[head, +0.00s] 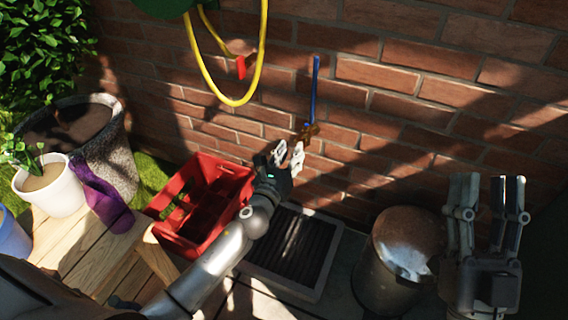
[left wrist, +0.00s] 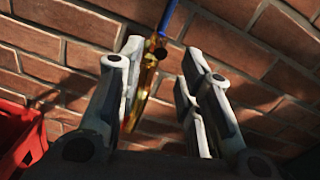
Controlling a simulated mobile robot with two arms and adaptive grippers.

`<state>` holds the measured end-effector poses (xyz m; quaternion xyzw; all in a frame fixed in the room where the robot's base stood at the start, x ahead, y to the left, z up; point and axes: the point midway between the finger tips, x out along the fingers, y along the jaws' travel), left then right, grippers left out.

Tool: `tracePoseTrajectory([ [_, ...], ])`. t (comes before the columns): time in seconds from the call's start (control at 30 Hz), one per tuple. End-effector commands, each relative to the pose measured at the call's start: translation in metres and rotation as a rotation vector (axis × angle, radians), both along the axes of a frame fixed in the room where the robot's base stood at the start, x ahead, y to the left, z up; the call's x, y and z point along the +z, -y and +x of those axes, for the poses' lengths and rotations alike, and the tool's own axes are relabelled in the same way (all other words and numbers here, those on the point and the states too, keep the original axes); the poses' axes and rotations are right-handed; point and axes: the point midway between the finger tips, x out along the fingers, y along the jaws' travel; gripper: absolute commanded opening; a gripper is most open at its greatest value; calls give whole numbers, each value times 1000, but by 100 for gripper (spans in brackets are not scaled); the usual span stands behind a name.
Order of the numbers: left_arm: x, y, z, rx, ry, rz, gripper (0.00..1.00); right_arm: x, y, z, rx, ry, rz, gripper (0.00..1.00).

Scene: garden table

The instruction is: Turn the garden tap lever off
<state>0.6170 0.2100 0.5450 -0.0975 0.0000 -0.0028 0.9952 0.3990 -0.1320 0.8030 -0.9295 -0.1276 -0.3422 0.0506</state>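The garden tap is on the brick wall. Its brass body (head: 308,131) shows at the wall, and its blue lever (head: 315,90) points straight up in the head view. In the left wrist view the brass body (left wrist: 146,80) hangs between the fingers, nearer the left one, with the lower end of the blue lever (left wrist: 168,18) above. My left gripper (head: 288,158) is open just below and left of the tap; contact cannot be told. My right gripper (head: 492,182) is open and empty at the right, away from the tap.
A yellow hose (head: 191,45) with a red end (head: 241,67) hangs left of the tap. A red crate (head: 238,172), a dark floor grate (head: 328,262) and a metal bin (head: 378,275) stand below. A wooden bench (head: 62,246) with pots is at left. The wall around the lever is clear.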

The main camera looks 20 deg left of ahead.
Motion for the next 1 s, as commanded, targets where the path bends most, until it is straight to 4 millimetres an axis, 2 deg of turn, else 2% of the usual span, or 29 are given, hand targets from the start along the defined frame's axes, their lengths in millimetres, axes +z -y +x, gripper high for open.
tracePoseTrajectory([
  [0.1, 0, 0, -21, -1, -1, 1, 33, 0, 0, 0, 0, 0, 0, 40],
  [0.3, 0, 0, -39, 0, 1, 0, 33, 0, 0, 0, 0, 0, 0, 40],
  [0.9, 1, 0, -43, 0, 1, -1, 33, 0, 0, 0, 0, 0, 0, 40],
  [1.0, 3, 5, -45, -16, 4, -55, 33, 0, 0, 0, 0, 0, 0, 40],
])
